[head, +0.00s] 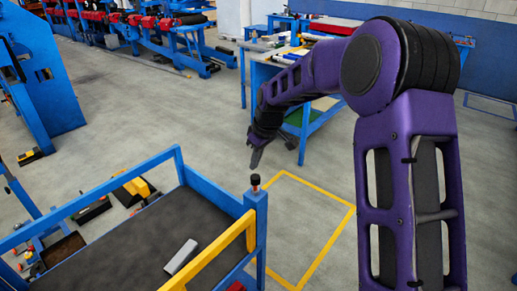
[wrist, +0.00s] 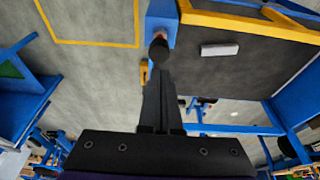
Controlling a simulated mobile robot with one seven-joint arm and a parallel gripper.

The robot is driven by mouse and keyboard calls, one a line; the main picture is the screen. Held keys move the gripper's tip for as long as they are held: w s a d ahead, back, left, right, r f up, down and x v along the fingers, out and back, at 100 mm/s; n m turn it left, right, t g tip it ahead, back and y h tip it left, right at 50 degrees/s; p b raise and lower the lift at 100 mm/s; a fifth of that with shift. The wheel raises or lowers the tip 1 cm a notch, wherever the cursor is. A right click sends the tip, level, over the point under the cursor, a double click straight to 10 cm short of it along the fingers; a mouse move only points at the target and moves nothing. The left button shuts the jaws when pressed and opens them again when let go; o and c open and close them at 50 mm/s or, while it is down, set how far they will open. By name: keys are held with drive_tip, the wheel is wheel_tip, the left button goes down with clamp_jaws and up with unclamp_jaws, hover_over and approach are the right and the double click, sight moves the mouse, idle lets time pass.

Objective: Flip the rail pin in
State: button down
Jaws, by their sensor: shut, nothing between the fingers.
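The pin, a small black knob with a reddish band below it (head: 255,182), stands on top of the blue corner post (head: 255,222) of the cart. In the wrist view the black knob (wrist: 158,48) is just beyond my fingertips, in line with them. The yellow rail (head: 215,256) runs from that post along the cart's near side; it also shows in the wrist view (wrist: 245,25). My gripper (head: 255,160) is shut and empty, pointing down near the post; in the wrist view its fingers (wrist: 161,75) lie together. I cannot tell whether they touch the knob.
A pale grey block (head: 181,256) lies on the cart's dark deck (head: 135,250). A blue side rail (head: 100,196) bounds the deck's far side. A workbench (head: 262,72) stands behind my arm. Yellow floor lines (head: 318,192) mark clear floor right of the cart.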

sight(256, 178)
drive_tip(key=shift+d+f, duration=0.1)
drive_tip(key=shift+f, duration=1.45)
drive_tip(key=shift+s+f+b, duration=0.1)
drive_tip(key=shift+f+b, duration=0.85)
drive_tip(key=shift+f, duration=0.55)
drive_tip(key=shift+r+p, duration=0.4)
drive_tip(key=shift+r, duration=0.05)
wheel_tip(256, 178, up, 4)
drive_tip(key=shift+f+p, duration=0.2)
drive_tip(key=shift+p, duration=0.9)
drive_tip(key=v, duration=0.9)
drive_tip(key=shift+r, duration=0.35)
